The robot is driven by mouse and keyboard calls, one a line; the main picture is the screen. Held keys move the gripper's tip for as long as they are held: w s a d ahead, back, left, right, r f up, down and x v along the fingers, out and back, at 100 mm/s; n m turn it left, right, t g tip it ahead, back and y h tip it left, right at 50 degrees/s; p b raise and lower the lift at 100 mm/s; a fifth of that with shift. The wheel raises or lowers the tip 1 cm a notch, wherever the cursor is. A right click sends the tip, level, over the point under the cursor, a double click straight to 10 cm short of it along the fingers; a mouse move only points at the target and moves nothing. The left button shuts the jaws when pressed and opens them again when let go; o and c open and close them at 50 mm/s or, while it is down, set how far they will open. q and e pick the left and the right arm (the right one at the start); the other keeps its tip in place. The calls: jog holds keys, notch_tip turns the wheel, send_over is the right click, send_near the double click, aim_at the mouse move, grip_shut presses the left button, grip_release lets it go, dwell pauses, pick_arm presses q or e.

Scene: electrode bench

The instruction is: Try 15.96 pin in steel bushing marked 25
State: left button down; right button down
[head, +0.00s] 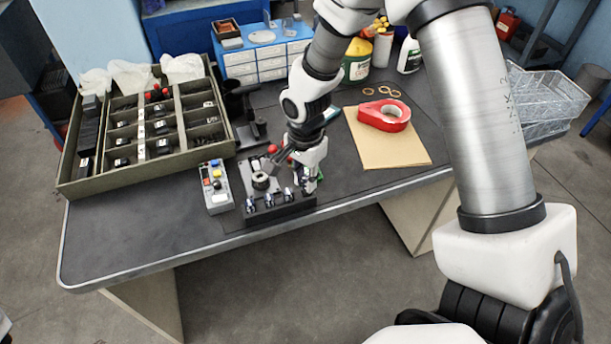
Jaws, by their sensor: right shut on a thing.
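A black pin rack (281,208) stands near the table's front edge, with several shiny pins upright in it. A round metal bushing (261,181) sits just behind the rack, on a dark fixture; its marking is too small to read. My right gripper (309,187) is at the right end of the rack, to the right of the bushing, pointing down. It is shut on a small shiny pin, mostly hidden by the fingers; I cannot tell whether the pin is still in the rack. The pin's size cannot be read. My left gripper is not in view.
A grey control box (215,188) with coloured buttons is left of the bushing. A large compartment tray (188,162) fills the back left. The table's front left is clear.

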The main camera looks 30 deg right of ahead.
jog(key=shift+f+b, duration=0.85)
jog(key=shift+f, duration=0.45)
jog(key=c, duration=1)
grip_release()
jog(key=shift+o, duration=0.2)
notch_tip(320, 180, up, 12)
jog(key=shift+r, duration=0.1)
notch_tip(320, 180, up, 5)
jog(key=p, duration=0.5)
